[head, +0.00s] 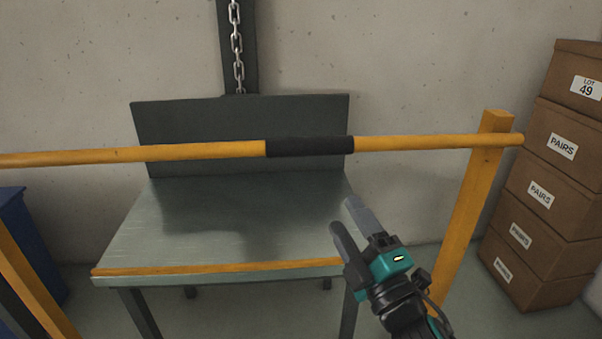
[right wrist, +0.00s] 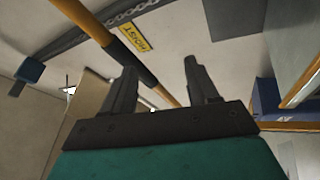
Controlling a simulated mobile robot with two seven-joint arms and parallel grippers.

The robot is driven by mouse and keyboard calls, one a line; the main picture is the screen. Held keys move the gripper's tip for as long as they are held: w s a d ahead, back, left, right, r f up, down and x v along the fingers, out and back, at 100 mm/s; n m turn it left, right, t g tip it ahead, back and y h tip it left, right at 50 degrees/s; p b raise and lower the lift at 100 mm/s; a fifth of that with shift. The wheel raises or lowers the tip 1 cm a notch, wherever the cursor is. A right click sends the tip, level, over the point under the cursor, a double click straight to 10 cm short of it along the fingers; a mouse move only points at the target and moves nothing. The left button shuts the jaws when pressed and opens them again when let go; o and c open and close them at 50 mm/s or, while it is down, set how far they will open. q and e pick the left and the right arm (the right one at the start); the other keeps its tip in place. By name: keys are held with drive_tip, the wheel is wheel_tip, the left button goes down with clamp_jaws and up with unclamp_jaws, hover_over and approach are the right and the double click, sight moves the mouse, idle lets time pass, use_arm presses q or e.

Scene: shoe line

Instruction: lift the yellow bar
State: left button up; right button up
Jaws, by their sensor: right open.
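The yellow bar (head: 200,150) runs level across the head view in front of the metal table. A black sleeve (head: 310,146) covers part of its middle. Its right end rests at a yellow post (head: 470,200); its left end is cut off by the frame. My right gripper (head: 344,213) is open and empty, below and a little right of the sleeve, apart from the bar. In the right wrist view the bar (right wrist: 82,18) slants down from the upper left, its sleeve behind and between the open fingers (right wrist: 160,68). My left gripper is not in view.
A metal table (head: 230,215) with a dark back panel (head: 200,120) stands behind the bar, its top bare. A chain (head: 237,50) hangs on a dark column. Stacked cardboard boxes (head: 548,150) stand at right, a blue container (head: 25,235) at left. A yellow HOIST label (right wrist: 135,37) shows in the wrist view.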

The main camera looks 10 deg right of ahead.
drive_tip(key=w+a+r+n+y, duration=0.1)
drive_tip(key=w+a+r+n, duration=0.1)
drive_tip(key=w+r, duration=0.3)
drive_tip(key=w+a+r+n+t+y, duration=0.1)
drive_tip(key=w+a+r+n+y, duration=0.1)
drive_tip(key=w+a+r+n, duration=0.1)
wheel_tip(320, 180, up, 3)
drive_tip(key=shift+w+r+n, duration=0.1)
drive_tip(key=shift+w+n, duration=0.7)
drive_tip(key=shift+w, duration=0.45)
drive_tip(key=shift+c, duration=0.3)
drive_tip(key=shift+d, duration=0.1)
clamp_jaws()
